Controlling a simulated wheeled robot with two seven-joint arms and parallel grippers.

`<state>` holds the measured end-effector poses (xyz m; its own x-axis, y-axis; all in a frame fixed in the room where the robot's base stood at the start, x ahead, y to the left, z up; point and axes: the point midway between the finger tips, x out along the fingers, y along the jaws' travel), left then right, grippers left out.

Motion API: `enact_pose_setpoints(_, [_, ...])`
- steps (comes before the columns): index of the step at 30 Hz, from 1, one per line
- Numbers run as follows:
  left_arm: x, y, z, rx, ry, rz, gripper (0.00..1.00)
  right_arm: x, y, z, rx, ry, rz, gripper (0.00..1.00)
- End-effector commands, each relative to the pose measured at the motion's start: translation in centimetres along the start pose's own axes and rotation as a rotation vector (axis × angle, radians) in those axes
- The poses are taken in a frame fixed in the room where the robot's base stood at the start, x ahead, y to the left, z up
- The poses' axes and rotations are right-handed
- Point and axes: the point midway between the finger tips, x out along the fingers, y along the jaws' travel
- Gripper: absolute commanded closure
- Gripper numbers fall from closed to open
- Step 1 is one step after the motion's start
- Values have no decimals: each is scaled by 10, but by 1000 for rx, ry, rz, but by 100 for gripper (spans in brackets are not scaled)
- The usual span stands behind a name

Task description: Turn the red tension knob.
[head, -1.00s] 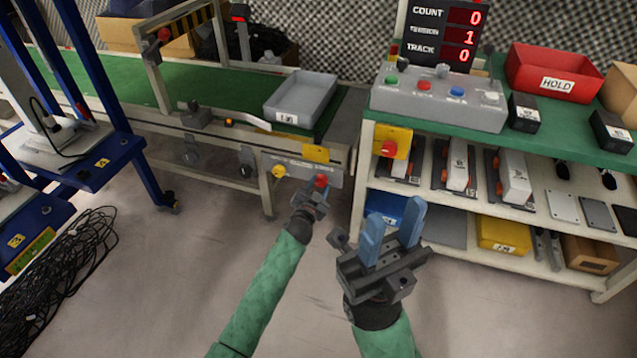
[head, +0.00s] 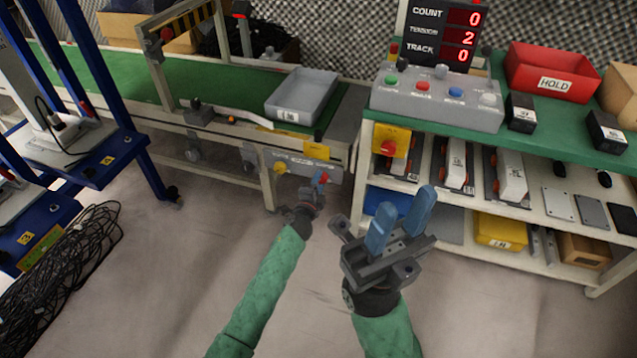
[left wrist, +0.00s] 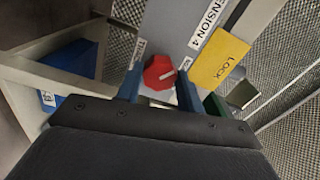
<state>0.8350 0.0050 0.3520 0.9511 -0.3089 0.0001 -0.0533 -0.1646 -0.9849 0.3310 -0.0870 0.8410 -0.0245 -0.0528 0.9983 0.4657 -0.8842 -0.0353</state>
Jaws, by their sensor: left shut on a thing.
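The red tension knob (head: 324,177) is on the grey panel (head: 290,165) at the front of the conveyor frame. In the left wrist view the knob (left wrist: 160,73) shows a white pointer line, beside a label that reads in part "ENSION 4". My left gripper (head: 318,181) is at the panel, its blue fingers on either side of the knob and shut on it; they also show in the left wrist view (left wrist: 159,88). My right gripper (head: 402,218) is open and empty, in front of the bench. The display (head: 439,31) reads count 0, tension 2, track 0.
A grey tray (head: 302,95) stands on the green belt. The bench with shelves is at the right. Black cables (head: 75,255) lie on the floor at left.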

Motion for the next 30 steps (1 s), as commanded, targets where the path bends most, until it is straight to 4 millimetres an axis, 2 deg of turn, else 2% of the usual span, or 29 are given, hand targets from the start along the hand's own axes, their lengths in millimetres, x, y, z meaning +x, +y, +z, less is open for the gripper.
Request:
enact_pose_setpoints(18, [0, 0, -1, 581, 1, 1, 85, -2, 0, -1, 0, -14, 9, 64])
enact_pose_setpoints(30, [0, 0, -2, 859, 2, 1, 85, 4, 0, 0, 3, 2, 2, 64])
